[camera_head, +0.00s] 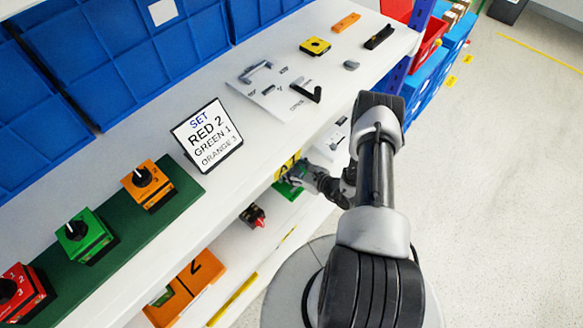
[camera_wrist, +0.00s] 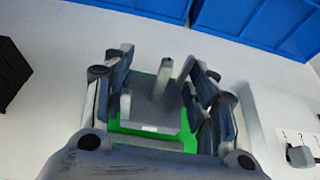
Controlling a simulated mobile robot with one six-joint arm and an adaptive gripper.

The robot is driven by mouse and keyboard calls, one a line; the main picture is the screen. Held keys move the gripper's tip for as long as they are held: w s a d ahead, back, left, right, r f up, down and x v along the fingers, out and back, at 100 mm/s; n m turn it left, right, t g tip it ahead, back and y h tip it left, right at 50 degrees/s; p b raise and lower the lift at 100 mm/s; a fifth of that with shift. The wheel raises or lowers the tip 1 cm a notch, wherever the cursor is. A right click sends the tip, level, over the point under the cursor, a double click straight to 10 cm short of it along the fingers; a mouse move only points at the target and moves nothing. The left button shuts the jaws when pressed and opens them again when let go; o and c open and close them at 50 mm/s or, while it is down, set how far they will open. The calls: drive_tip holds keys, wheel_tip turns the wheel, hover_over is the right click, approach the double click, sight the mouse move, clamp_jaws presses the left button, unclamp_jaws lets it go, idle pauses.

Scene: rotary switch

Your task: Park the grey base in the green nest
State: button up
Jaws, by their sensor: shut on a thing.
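The grey base (camera_wrist: 140,110), a flat block with an upright post, sits between the fingers of my gripper (camera_wrist: 158,85) in the wrist view. My gripper is shut on it, with one finger at each side. The green nest (camera_wrist: 150,142) shows as a bright green border around and under the base. I cannot tell whether the base rests in the nest or is just above it. In the head view my gripper (camera_head: 312,181) reaches in below the upper shelf's edge, over the green nest (camera_head: 287,190). The base is hidden there by my gripper and the shelf.
The upper shelf (camera_head: 225,190) overhangs close to my gripper. It carries a sign (camera_head: 207,136), orange (camera_head: 149,184), green (camera_head: 86,236) and red (camera_head: 20,295) switch boxes. A small dark and red part (camera_head: 254,217) and an orange tray (camera_head: 187,287) are on the lower shelf. Blue bins (camera_wrist: 275,28) stand behind.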

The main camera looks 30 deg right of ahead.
drive_tip(key=shift+f, duration=0.85)
drive_tip(key=o, duration=1.2)
drive_tip(key=v, duration=1.2)
drive_tip(key=shift+r, duration=0.1)
